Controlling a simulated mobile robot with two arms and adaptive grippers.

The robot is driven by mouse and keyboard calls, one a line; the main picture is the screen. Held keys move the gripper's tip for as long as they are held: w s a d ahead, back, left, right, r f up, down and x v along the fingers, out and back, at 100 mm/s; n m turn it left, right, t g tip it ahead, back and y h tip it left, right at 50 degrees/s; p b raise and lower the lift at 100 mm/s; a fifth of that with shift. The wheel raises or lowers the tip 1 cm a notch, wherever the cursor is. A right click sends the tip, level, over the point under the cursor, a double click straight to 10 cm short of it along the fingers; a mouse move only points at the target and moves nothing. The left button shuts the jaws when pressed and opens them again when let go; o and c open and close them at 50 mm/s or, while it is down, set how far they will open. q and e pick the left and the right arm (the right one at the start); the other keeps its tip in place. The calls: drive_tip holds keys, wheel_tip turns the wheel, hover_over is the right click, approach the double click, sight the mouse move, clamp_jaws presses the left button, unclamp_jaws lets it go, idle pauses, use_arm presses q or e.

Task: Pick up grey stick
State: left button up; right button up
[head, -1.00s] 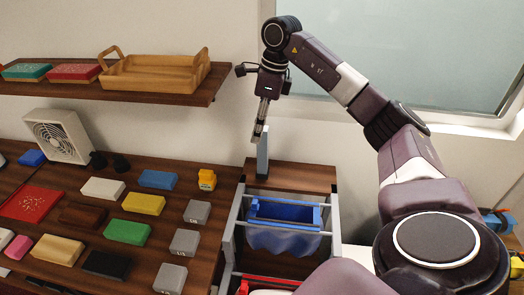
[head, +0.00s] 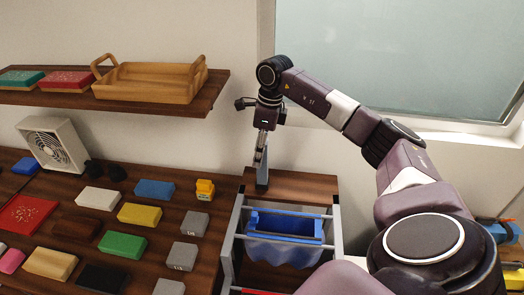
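The grey stick (head: 262,180) stands upright on the dark wooden top behind the blue bin in the head view. My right gripper (head: 260,158) points down at the stick's upper part, and its fingers overlap the stick in the picture. The fingers are seen nearly edge-on and are small, so I cannot tell whether they are closed on the stick. The stick's top is partly hidden by the fingers. My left gripper is not in view.
A blue bin (head: 285,228) hangs in a metal-railed cart (head: 232,238) in front of the stick. Colored blocks, including a yellow one (head: 140,213), cover the counter to the left. A shelf with a wooden tray (head: 150,88) juts out at upper left. A window is behind my arm.

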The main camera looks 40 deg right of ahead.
drive_tip(key=shift+f, duration=0.5)
clamp_jaws()
drive_tip(key=shift+r, duration=0.1)
